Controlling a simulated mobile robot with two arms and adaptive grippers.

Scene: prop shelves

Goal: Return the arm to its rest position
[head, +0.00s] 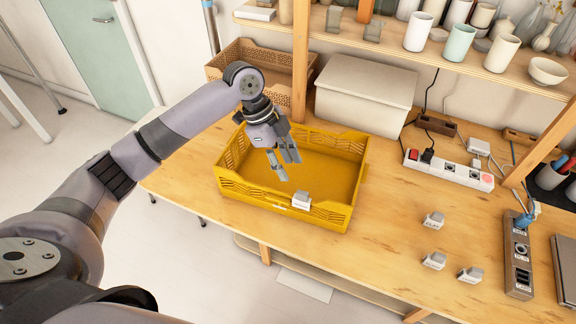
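My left arm reaches in from the left. Its gripper (284,166) hangs over the left part of a yellow crate (275,205), fingers pointing down. The two fingers look apart, with nothing visible between them. The crate stands on the wooden table, and its visible floor looks empty. A small white-and-grey block (301,200) shows at the crate's front wall; I cannot tell whether it is inside or on the rim. My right gripper is not in view.
Several similar small blocks (433,220) lie on the table at right. A power strip (447,170), a grey socket panel (518,255) and a laptop edge are further right. Behind the crate stand a pale box (365,90) and a brown crate (250,55), under a shelf (400,50) of pottery.

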